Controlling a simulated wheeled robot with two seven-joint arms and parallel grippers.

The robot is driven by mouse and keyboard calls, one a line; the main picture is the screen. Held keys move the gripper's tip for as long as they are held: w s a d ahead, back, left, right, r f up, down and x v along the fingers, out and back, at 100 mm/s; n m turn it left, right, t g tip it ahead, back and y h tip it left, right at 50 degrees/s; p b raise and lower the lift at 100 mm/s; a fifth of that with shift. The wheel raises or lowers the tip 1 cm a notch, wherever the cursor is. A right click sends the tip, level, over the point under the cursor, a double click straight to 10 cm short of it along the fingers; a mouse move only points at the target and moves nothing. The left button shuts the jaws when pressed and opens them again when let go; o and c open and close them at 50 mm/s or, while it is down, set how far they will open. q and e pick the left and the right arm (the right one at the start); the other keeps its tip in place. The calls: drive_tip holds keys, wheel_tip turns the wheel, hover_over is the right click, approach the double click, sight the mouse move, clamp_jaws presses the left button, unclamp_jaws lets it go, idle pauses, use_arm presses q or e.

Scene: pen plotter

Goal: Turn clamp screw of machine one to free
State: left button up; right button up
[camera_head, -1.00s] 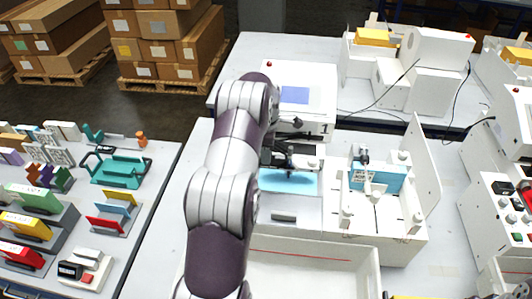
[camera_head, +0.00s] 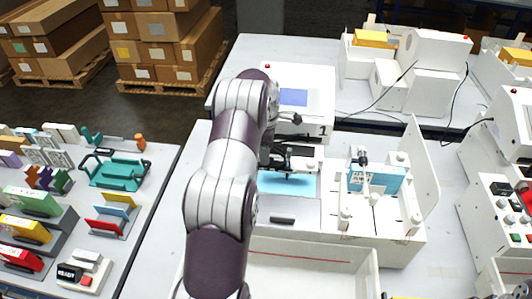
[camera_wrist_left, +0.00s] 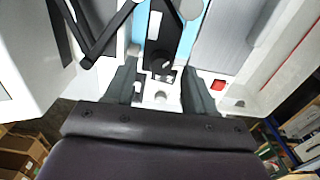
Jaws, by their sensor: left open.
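Machine one (camera_head: 298,82), a white pen plotter with a blue screen and a "1" on its side, stands at the centre with a light blue bed (camera_head: 300,183) in front. My left gripper (camera_wrist_left: 160,88) is open, its two dark fingers apart. In the wrist view a small dark round part with a light mark, probably the clamp screw (camera_wrist_left: 162,66), sits just beyond and between the fingertips. I see no contact with it. In the head view my left arm comes over the plotter's left side and hides part of it. My right gripper is not in view.
A second white unit with a blue block (camera_head: 390,180) and an upright panel (camera_head: 424,170) stands to the right. A white open tray (camera_head: 310,255) lies in front. Tools and coloured holders crowd the left table (camera_head: 150,185). A black lever (camera_wrist_left: 105,35) is close to the left finger.

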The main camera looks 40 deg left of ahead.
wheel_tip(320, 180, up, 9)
drive_tip(key=p, duration=0.9)
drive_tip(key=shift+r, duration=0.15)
